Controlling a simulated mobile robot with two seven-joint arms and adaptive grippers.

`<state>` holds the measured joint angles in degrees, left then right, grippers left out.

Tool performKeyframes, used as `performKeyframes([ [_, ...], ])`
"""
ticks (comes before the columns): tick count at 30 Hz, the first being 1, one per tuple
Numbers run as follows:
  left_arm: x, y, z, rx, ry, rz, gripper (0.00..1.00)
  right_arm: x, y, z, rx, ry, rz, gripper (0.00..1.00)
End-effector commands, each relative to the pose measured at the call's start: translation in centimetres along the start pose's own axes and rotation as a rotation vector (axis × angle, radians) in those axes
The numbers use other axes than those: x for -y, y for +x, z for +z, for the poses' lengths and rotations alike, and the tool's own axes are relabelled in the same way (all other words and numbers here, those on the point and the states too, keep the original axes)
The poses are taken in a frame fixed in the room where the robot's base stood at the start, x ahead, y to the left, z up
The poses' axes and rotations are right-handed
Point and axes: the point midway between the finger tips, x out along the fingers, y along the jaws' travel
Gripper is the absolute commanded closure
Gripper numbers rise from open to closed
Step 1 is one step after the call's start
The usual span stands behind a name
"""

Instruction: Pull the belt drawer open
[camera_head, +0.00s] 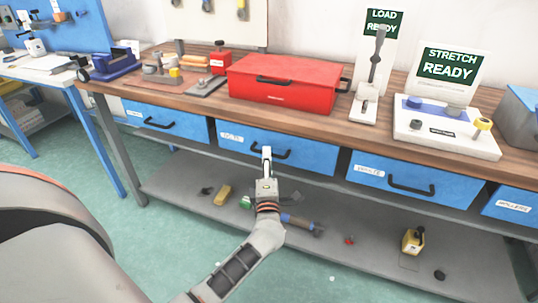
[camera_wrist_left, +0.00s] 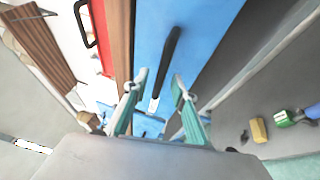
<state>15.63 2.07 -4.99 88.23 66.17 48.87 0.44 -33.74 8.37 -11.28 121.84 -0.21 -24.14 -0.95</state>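A blue drawer (camera_head: 318,152) under the bench top sits shut in the middle of the row, with a small white label that looks like "BELTS" and a black bar handle (camera_head: 285,154). My left gripper (camera_head: 266,152) is in front of this drawer at the left part of the handle. In the left wrist view the gripper (camera_wrist_left: 160,78) is open, its two fingers apart. The black handle (camera_wrist_left: 170,52) runs ahead of and partly between the fingertips; I cannot tell whether they touch it. The drawer front (camera_wrist_left: 205,25) fills the background there. My right gripper is not in view.
Other shut blue drawers stand left (camera_head: 188,123) and right (camera_head: 450,188). A red toolbox (camera_head: 310,95) stands on the wooden bench top above. The grey lower shelf (camera_head: 175,185) holds several loose items. The green floor in front is open.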

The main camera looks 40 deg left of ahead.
Motion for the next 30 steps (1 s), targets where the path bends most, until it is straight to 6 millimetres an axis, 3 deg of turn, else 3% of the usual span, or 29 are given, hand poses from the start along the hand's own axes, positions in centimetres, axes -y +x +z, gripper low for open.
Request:
performKeyframes([
  [6, 0.1, 2.0, 0.0, 0.001, 0.002, 0.000, 0.74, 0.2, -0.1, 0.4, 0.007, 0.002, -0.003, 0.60],
  [15, 0.0, 2.4, 0.0, 0.001, 0.002, 0.000, 0.74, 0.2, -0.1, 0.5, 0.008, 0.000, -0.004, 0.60],
  [16, 0.0, 2.4, 0.0, 0.001, 0.002, 0.000, 0.76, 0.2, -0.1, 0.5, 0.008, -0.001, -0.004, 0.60],
  [19, 0.0, 2.3, 0.0, 0.001, 0.002, 0.000, 1.00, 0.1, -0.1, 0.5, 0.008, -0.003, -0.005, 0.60],
  [30, -0.2, 1.9, -0.1, 0.001, 0.001, 0.000, 1.00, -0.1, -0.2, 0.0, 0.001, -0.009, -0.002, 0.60],
])
